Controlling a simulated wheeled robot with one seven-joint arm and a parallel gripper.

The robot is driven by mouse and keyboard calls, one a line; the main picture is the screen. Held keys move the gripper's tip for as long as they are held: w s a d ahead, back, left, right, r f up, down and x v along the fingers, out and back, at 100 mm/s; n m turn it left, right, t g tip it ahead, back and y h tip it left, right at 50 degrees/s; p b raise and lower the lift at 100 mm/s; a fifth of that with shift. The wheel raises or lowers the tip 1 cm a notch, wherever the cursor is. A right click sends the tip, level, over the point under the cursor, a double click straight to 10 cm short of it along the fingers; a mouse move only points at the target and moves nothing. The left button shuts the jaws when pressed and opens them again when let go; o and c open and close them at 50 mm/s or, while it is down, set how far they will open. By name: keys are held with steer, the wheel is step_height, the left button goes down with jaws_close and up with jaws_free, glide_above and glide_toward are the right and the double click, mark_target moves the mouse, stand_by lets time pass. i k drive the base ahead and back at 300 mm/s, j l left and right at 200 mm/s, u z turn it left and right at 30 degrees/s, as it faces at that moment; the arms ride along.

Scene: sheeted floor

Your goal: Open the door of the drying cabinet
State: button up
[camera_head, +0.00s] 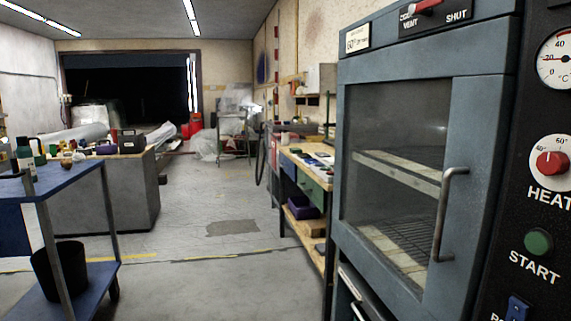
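The drying cabinet (468,110) stands close at the right, blue-grey. Its door (463,136) has a framed glass window (396,115) and looks shut. Wire racks and pale shelf edges show through the glass. A vertical metal bar handle (443,215) is on the right side of the door. A dark control panel to the right carries a dial gauge (560,58), a red heat knob (552,163) and a green start button (538,241). A red vent slider (425,6) is above the door. My gripper is not in view.
A blue cart (62,192) with bottles stands at the left, a black bin (60,268) on its lower shelf. A grey bench (110,195) is behind it. A workbench (305,168) lines the wall left of the cabinet. The middle floor (205,210) is clear.

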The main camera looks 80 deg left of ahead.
mark_target(481, 59)
steer(key=u, duration=2.25)
